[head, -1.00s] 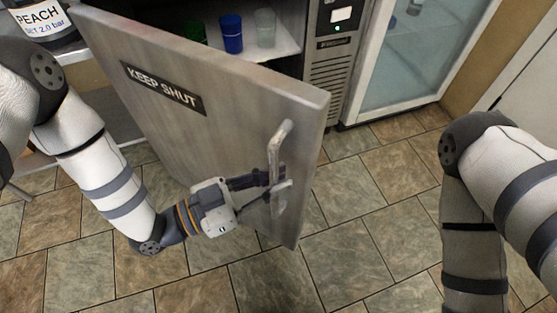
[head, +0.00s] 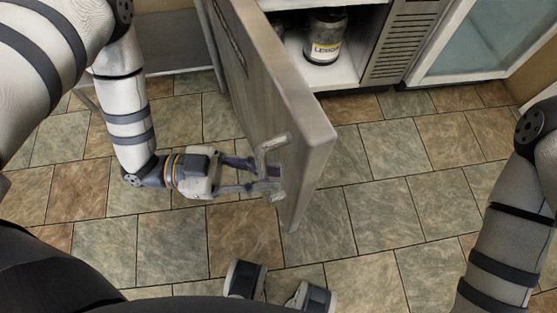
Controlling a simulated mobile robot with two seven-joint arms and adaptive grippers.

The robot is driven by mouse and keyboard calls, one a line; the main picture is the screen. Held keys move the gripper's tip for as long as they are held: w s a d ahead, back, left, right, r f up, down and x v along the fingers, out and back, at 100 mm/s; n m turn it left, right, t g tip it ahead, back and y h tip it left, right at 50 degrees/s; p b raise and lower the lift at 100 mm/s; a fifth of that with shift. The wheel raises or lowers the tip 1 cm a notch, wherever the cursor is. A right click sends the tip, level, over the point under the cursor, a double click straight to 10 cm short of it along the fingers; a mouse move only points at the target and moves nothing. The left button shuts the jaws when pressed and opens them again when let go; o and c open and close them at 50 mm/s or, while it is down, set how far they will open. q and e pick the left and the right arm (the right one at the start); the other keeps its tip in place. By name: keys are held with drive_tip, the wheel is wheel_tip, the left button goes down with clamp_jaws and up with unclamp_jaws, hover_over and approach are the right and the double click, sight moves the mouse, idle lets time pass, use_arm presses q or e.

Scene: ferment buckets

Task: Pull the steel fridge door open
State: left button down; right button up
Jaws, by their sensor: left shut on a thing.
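The steel fridge door (head: 296,112) stands wide open, swung out toward me and seen nearly edge-on. Its dark label is at a steep slant near the top left and cannot be read from here. The bar handle (head: 268,148) is on the door's left-facing side near its free edge. My left gripper (head: 264,178) is shut on the handle, with its fingers around the lower part. The fridge interior (head: 343,72) shows to the right of the door. My right arm is at the right edge, but its gripper is out of view.
A jar labelled LEMON (head: 324,45) stands on a white shelf inside the fridge. A vent grille (head: 396,45) and a glass-fronted cabinet (head: 480,40) are to the right. The tiled floor (head: 390,190) is clear to the right of the door.

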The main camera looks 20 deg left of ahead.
use_arm(q)
drive_tip(key=shift+s+a, duration=0.25)
drive_tip(key=shift+a, duration=0.15)
drive_tip(key=c, duration=1.6)
unclamp_jaws()
drive_tip(key=shift+o, duration=0.2)
drive_tip(key=v, duration=1.2)
drive_tip(key=shift+d, duration=0.1)
